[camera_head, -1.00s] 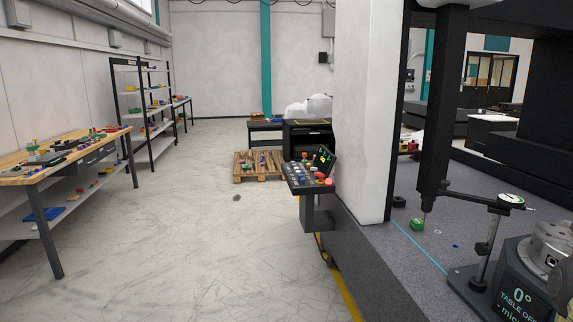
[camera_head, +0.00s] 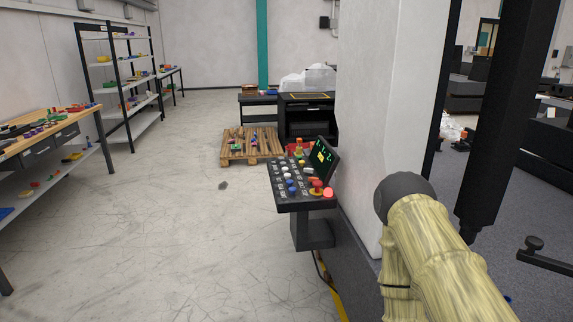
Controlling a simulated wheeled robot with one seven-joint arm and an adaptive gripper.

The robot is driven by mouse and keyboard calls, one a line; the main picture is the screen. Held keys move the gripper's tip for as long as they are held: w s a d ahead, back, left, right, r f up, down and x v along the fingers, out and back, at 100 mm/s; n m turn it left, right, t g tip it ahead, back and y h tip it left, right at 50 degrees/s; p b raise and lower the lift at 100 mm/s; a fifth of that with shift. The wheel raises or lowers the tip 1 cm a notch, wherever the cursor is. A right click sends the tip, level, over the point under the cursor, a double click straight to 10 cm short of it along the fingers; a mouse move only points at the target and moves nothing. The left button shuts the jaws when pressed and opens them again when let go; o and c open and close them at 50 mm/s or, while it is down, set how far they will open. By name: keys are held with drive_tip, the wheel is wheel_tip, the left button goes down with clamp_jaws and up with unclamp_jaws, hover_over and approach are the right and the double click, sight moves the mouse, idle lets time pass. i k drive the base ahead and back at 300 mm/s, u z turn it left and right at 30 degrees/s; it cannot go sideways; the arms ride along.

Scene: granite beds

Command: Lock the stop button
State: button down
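A dark control panel (camera_head: 290,204) stands on a pedestal beside the white column, left of the granite bed. Near its right front corner is a red mushroom-shaped button on a yellow base (camera_head: 316,187), which looks like the stop button. A brighter red dome (camera_head: 328,192) sits close to its right. Whether the stop button is pressed or locked is too small to tell. My arm, with a pale yellow, bamboo-like surface, fills the lower right, with a dark rounded joint at its upper end. My gripper does not show.
The panel carries several blue and white buttons and a small green-lit screen (camera_head: 321,154). The white column (camera_head: 385,110) rises just right of it. A wooden pallet (camera_head: 252,156) lies behind. The floor left of the panel is clear up to the workbench (camera_head: 30,143).

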sight(317, 184)
drive_tip(key=u, duration=0.1)
drive_tip(key=i, duration=0.9)
drive_tip(key=u, duration=0.05)
